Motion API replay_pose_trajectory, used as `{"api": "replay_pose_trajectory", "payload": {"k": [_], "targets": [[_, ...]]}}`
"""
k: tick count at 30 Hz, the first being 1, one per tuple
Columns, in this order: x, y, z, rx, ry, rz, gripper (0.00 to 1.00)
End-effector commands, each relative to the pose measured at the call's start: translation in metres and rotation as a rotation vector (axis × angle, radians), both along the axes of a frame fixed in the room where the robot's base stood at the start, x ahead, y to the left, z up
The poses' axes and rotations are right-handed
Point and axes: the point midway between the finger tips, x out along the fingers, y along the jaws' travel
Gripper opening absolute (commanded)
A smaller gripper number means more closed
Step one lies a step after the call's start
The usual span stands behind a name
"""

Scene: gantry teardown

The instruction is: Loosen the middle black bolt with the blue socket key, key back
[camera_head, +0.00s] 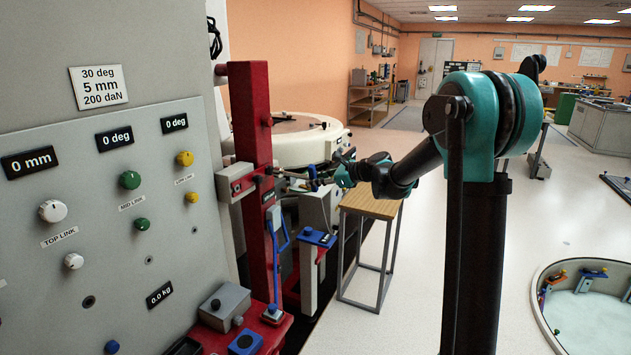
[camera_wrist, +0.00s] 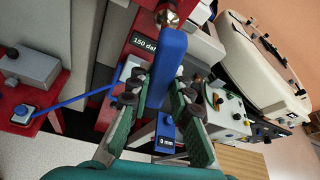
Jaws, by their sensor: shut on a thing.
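My gripper (camera_wrist: 160,90) has its green fingers shut on the blue socket key (camera_wrist: 168,58) in the wrist view. The key points away from the fingers toward a copper-coloured round piece (camera_wrist: 168,18) at the top, in front of the red column (camera_wrist: 143,20). I cannot tell whether the key's end is seated on a bolt. In the head view my gripper (camera_head: 335,172) is just right of the red column (camera_head: 251,110), level with a short rod (camera_head: 290,174) on it. The middle black bolt cannot be made out clearly.
A grey panel (camera_head: 60,220) with knobs and displays fills the left. A blue bar (camera_head: 278,245) stands slanted before the column. A wooden-topped stand (camera_head: 372,206) is below my gripper, and a round white machine (camera_head: 300,140) is behind.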

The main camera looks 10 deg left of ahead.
Motion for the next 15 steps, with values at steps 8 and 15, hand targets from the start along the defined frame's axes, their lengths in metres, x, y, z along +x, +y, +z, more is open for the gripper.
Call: {"api": "replay_pose_trajectory", "payload": {"k": [8, 15], "targets": [[0.0016, -0.0006, -0.0003, 0.142, 0.39, 0.001, 0.0], [0.0005, 0.0003, -0.0002, 0.225, 0.622, 0.0, 0.0]]}}
